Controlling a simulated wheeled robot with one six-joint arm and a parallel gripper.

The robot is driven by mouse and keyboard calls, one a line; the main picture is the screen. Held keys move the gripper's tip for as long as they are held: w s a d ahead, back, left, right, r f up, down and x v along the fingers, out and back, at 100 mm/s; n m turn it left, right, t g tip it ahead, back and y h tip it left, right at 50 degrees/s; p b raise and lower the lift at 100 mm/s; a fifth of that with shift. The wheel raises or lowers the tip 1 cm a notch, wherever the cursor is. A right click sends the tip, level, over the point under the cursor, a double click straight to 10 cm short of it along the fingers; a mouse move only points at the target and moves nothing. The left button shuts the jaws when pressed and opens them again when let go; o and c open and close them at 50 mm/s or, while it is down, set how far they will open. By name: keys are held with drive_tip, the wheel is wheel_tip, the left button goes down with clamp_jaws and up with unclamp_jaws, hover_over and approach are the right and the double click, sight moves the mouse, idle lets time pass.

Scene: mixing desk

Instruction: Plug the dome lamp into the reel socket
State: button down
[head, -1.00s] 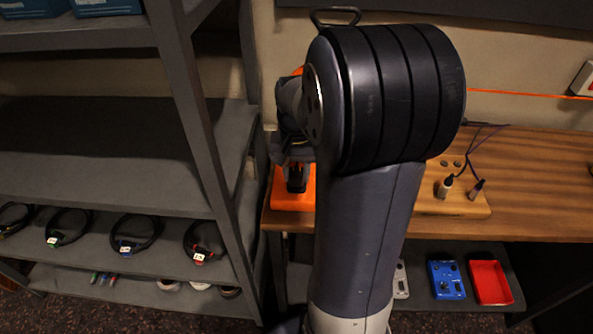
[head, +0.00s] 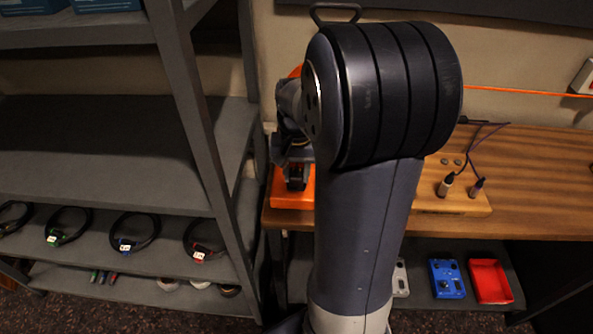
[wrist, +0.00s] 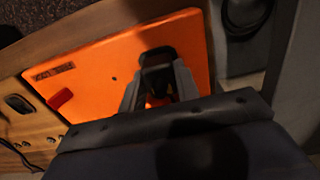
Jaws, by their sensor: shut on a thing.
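My gripper (wrist: 157,88) is shut on a black plug (wrist: 156,58), seen from behind in the wrist view. It is over the orange reel base (wrist: 105,62), which also shows in the head view (head: 284,199) at the left end of the wooden desk. The plug's front end and the socket under it are hidden, so I cannot tell whether the plug is in. A red patch (wrist: 60,97) lies on the orange face. In the head view my arm covers much of the reel. I cannot make out the dome lamp.
A wooden block (head: 448,203) with two plugged cables stands on the desk right of my arm. A grey shelf (head: 75,243) with several coiled cables stands at left.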

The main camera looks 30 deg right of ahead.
drive_tip(key=shift+f, duration=0.25)
drive_tip(key=c, duration=1)
unclamp_jaws()
drive_tip(key=shift+r, duration=0.1)
drive_tip(key=shift+o, duration=0.2)
wheel_tip(320, 180, up, 11)
drive_tip(key=shift+p, duration=0.3)
wheel_tip(320, 180, down, 11)
drive_tip(key=shift+f+b, duration=0.1)
drive_tip(key=shift+b, duration=0.25)
drive_tip(key=shift+r, duration=0.25)
